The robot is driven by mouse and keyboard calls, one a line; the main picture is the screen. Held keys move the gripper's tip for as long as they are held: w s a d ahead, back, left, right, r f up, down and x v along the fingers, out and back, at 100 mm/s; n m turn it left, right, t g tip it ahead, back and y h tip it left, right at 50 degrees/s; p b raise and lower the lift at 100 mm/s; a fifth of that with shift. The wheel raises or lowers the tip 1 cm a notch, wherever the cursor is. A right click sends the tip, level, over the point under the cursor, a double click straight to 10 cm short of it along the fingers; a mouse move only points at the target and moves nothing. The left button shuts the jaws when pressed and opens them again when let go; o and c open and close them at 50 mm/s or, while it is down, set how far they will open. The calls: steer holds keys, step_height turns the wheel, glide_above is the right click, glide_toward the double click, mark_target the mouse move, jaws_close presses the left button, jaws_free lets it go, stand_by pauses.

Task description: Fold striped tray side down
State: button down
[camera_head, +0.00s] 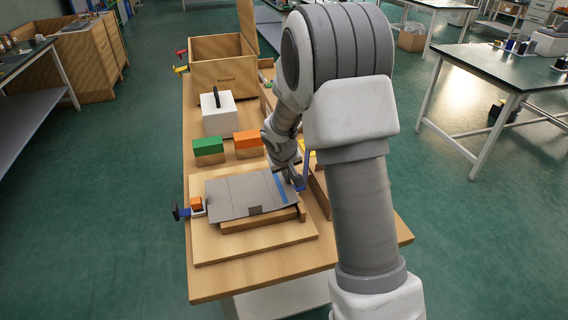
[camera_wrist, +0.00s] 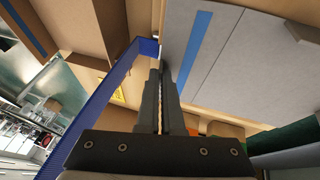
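The tray is a grey sheet (camera_head: 232,196) with crease lines, lying on a wooden block (camera_head: 258,223). A blue stripe (camera_head: 281,187) crosses its right-hand panel. In the wrist view the striped panel (camera_wrist: 178,28) looks roughly level with the rest of the sheet; its exact tilt cannot be told. My gripper (camera_wrist: 163,72) points down by the outer edge of the striped panel. Its fingers are close together with only a thin gap and nothing visible between them. Contact with the panel cannot be told. In the head view my wrist partly hides this corner.
A thin blue bar (camera_wrist: 105,95) stands close beside my fingers. A clamp with an orange block (camera_head: 196,204) is at the sheet's left. Behind stand green-topped (camera_head: 208,150) and orange-topped blocks (camera_head: 248,143), a white box (camera_head: 218,115) and an open wooden box (camera_head: 224,72).

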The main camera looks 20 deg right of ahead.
steer(key=p, duration=0.1)
steer(key=y+p, duration=0.1)
steer(key=shift+s+d+f+p, duration=0.15)
steer(key=shift+d+p, duration=0.2)
steer(key=shift+a+f+b, duration=0.1)
steer(key=shift+f+b, duration=0.2)
steer(key=shift+f, duration=0.05)
steer(key=c, duration=1.1)
jaws_free()
steer(key=shift+o, duration=0.3)
steer(key=shift+a+f, duration=0.1)
steer(key=d+p+v, duration=0.1)
steer(key=p+v, duration=0.2)
steer(key=v, duration=1.4)
steer(key=shift+r+p, duration=0.3)
steer(key=shift+r, duration=0.2)
